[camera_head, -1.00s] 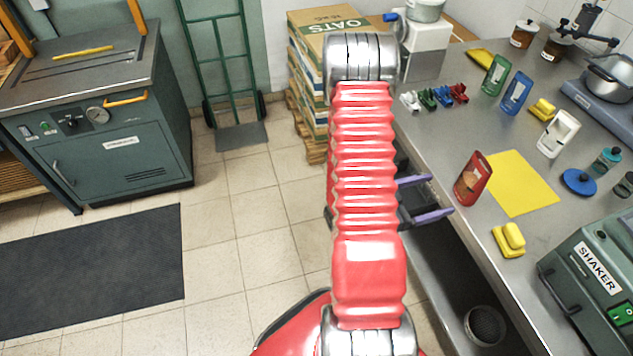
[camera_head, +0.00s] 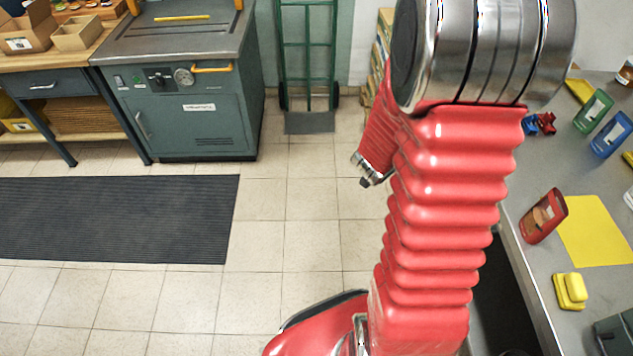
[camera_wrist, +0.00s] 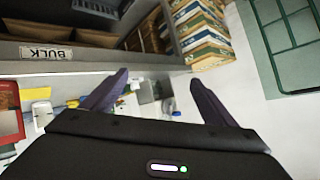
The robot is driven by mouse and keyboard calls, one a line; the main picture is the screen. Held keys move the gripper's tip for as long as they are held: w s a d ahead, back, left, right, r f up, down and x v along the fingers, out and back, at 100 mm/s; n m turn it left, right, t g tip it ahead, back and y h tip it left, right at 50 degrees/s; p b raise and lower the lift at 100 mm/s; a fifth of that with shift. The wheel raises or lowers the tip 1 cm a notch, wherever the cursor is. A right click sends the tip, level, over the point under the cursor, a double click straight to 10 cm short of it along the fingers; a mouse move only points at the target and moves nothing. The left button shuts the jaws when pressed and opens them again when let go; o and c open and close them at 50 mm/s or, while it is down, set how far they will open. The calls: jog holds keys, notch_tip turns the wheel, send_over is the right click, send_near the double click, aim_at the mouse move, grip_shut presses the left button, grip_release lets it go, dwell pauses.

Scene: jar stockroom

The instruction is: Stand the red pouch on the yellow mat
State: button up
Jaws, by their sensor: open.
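The red pouch (camera_head: 543,216) stands upright on the grey bench at the right of the head view, with a brown label on its front. A red thing with a brown label, seemingly the pouch (camera_wrist: 10,122), shows at that view's left edge.
A yellow sponge-like block (camera_head: 570,291) lies in front of the mat. Green (camera_head: 593,111) and blue (camera_head: 611,134) pouches stand farther back. A shelf labelled BULK (camera_wrist: 47,53) crosses the wrist view. The tiled floor (camera_head: 262,228) at left is clear around a dark floor mat (camera_head: 115,220).

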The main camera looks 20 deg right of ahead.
jog(key=w+a+r+n+t+y, duration=0.2)
jog(key=w+a+r+n+y, duration=0.3)
jog(key=a, duration=0.6)
jog(key=a+r+n+t+y, duration=0.2)
jog(key=a+r+n+y, duration=0.3)
jog(key=a, duration=0.6)
jog(key=s+a+r+n+g, duration=0.2)
jog(key=s+a+r+n, duration=0.3)
jog(key=s+a, duration=0.4)
jog(key=s+a+r+n+g, duration=0.2)
jog(key=s+a, duration=0.1)
jog(key=s, duration=0.7)
jog(key=shift+s+r, duration=0.15)
jog(key=shift+r, duration=0.1)
jog(key=shift+c, duration=0.5)
